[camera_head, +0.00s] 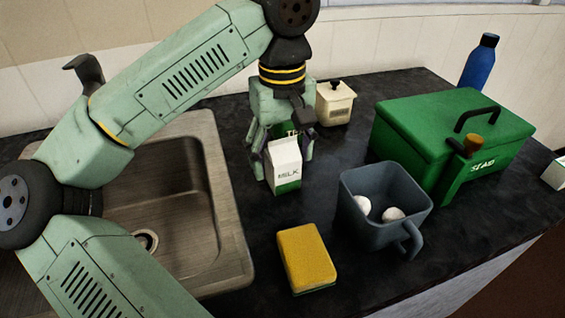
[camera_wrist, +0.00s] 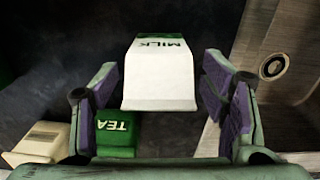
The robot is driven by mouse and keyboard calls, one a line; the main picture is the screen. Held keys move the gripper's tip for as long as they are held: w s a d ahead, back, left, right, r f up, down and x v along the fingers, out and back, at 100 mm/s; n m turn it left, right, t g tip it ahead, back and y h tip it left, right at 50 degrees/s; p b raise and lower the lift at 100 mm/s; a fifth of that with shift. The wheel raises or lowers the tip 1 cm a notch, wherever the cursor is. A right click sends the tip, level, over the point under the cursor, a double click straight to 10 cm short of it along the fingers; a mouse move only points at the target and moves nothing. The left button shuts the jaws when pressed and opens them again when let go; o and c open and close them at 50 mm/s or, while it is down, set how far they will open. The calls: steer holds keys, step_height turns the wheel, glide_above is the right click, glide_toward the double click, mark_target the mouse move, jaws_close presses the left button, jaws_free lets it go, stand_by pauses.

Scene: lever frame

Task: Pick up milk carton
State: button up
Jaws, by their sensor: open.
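The white milk carton (camera_head: 286,165) with a green base and dark "MILK" lettering stands upright on the dark counter, right of the sink. My gripper (camera_head: 281,158) points down over it, with fingers on either side of the carton. In the wrist view the carton (camera_wrist: 160,75) sits between the purple finger pads of my open gripper (camera_wrist: 162,95). Gaps show between the carton and both pads there. The carton's far side is hidden in the head view.
A green tea box (camera_wrist: 117,133) stands close behind the carton. A cream lidded jar (camera_head: 335,103) is behind right. A grey mug (camera_head: 378,230) with white balls, a yellow sponge (camera_head: 306,258), a green toolbox (camera_head: 420,120) and a blue bottle (camera_head: 479,65) stand right. The sink (camera_head: 205,190) is left.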

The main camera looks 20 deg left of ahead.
steer(key=shift+f, duration=1.45)
steer(key=shift+c, duration=0.3)
steer(key=c, duration=1)
